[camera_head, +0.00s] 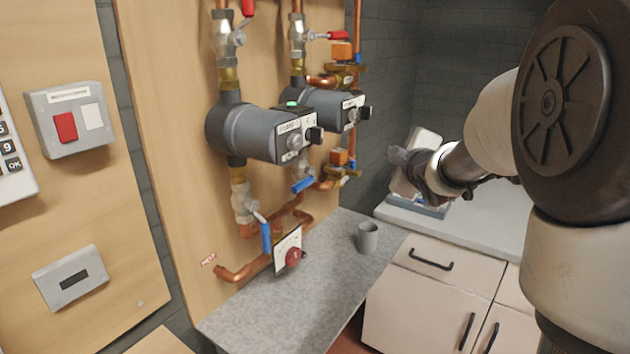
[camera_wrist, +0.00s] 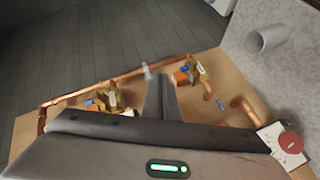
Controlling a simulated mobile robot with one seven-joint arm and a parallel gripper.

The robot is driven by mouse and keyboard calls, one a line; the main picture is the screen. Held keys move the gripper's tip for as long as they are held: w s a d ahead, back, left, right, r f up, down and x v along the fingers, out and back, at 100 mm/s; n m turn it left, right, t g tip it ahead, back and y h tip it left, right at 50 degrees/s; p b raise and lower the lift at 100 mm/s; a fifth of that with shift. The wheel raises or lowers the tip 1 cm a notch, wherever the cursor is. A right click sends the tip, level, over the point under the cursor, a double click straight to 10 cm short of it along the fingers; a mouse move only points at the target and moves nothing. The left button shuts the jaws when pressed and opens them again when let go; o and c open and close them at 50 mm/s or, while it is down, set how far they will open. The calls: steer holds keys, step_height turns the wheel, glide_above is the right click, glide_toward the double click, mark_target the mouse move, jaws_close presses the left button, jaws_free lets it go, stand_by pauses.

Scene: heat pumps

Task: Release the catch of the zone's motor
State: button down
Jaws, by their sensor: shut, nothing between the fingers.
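Two orange motor heads sit on brass valve bodies in the right-hand pipework: an upper one (camera_head: 341,51) and a lower one (camera_head: 339,157). In the wrist view one orange motor (camera_wrist: 181,76) shows just right of the fingers, and another brass valve (camera_wrist: 112,98) stands to the left. The catches are too small to make out. Which motor belongs to the zone cannot be told. My gripper (camera_head: 394,155) is right of the lower motor and apart from it. Its fingers (camera_wrist: 160,78) are shut and empty in the wrist view, pointing toward the pipework.
Two grey pumps (camera_head: 262,132) (camera_head: 335,107) stand left of the motors. Copper pipes, blue-handled valves (camera_head: 266,237) and a red dial (camera_head: 292,257) are below. White cabinets (camera_head: 425,300) are at right.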

mark_target(343, 162)
steer(key=w+a+f+n+y+b, duration=0.2)
steer(key=w+f+n, duration=0.1)
steer(key=f+n, duration=0.1)
steer(key=w+a+f+n+t+y+b, duration=0.1)
steer(key=w+a+f+n+y+b, duration=0.1)
steer(key=f, duration=0.4)
steer(key=w+n+y, duration=0.1)
steer(key=n, duration=0.1)
steer(key=shift+w+a+f+n+t+y, duration=0.25)
steer(key=shift+w+n+t+y, duration=0.05)
steer(key=x, duration=1)
